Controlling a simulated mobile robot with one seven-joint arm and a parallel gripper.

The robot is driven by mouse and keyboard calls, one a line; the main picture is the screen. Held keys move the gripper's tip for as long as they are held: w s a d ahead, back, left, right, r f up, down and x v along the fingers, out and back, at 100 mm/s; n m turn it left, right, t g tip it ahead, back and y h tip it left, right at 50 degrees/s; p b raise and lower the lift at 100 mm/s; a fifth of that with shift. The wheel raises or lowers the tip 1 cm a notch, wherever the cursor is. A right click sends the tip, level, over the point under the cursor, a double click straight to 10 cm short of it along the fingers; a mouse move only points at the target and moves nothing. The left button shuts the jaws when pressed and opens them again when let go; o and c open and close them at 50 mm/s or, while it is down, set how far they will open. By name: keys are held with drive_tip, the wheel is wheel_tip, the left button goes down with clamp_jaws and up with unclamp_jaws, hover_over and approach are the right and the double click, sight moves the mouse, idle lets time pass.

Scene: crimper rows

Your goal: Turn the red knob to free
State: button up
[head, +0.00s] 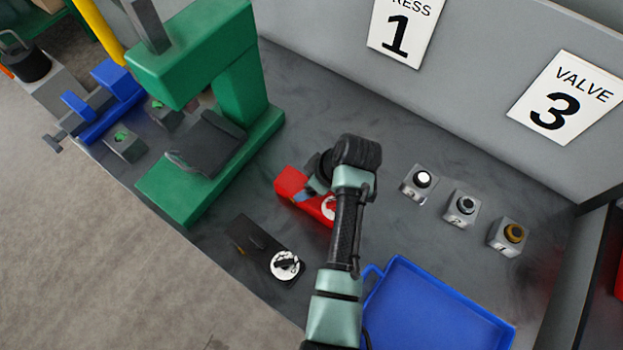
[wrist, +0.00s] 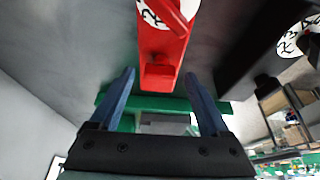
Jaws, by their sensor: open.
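The red device (head: 290,183) lies on the dark bench, partly hidden behind my arm in the head view. Its white dial (head: 328,207) shows only in part there. In the wrist view the red body (wrist: 160,45) has a raised red block (wrist: 159,75) near its end. The red knob (wrist: 170,14) sits on the white dial at the top edge, which cuts both off, so the full marking cannot be read. My gripper (wrist: 163,78) is open, with its blue fingers on either side of the red body's end and nothing held. Contact cannot be told.
A black unit with a white dial and black knob (head: 285,265) lies in front. A green press (head: 190,60) stands left and a blue tray (head: 435,310) lies right. Several grey blocks with round tops, one white-topped (head: 422,180), stand behind the tray.

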drive_tip(key=b+v, duration=0.2)
drive_tip(key=v, duration=1.1)
drive_tip(key=shift+w+a, duration=0.1)
